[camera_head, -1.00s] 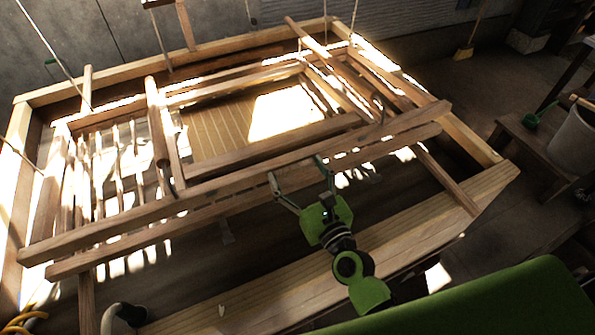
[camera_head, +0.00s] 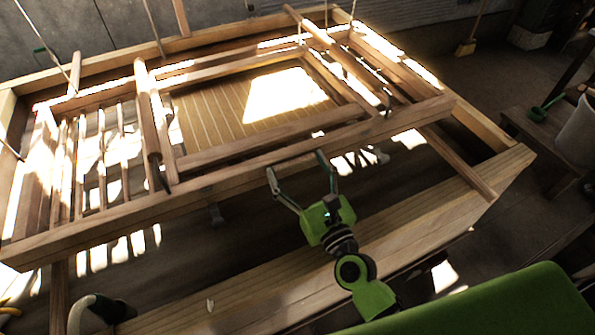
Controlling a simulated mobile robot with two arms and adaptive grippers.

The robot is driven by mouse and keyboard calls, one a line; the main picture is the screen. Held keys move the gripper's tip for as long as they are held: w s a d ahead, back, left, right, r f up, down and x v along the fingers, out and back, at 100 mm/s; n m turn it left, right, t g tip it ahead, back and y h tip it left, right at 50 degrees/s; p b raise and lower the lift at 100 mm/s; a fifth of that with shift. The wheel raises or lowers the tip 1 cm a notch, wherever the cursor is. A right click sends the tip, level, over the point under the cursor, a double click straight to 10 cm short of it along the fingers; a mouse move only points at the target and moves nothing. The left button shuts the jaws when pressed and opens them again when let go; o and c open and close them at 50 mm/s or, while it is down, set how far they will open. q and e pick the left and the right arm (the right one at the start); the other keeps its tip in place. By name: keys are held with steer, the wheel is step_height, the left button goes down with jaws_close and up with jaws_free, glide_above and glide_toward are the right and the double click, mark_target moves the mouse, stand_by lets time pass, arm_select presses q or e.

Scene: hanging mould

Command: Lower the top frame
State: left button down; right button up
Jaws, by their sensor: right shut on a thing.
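The top frame (camera_head: 235,176) is a large wooden frame with a long front bar, hung on thin rods or cords. My right gripper (camera_head: 296,166) is at the middle of the front bar. Its two dark fingers reach up to the bar and are shut on it, set apart by the bar's thickness. The exact contact at the fingertips is partly hidden.
A slatted mould panel (camera_head: 215,115) lies inside the frames. A wide wooden beam (camera_head: 440,225) runs along the near side. A green surface (camera_head: 500,305) fills the lower right. A bucket (camera_head: 578,135) stands on a bench at the right.

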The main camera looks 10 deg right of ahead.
steer(key=shift+f+b, duration=0.3)
steer(key=shift+f, duration=0.1)
arm_select(q)
steer(key=shift+f, duration=0.65)
arm_select(e)
steer(key=o, duration=1.6)
arm_select(q)
steer(key=shift+a, duration=0.1)
arm_select(e)
steer(key=shift+s, duration=0.2)
steer(key=v, duration=1.1)
steer(key=shift+s+d+f, duration=0.1)
steer(key=shift+s+f, duration=0.1)
steer(key=shift+s, duration=0.15)
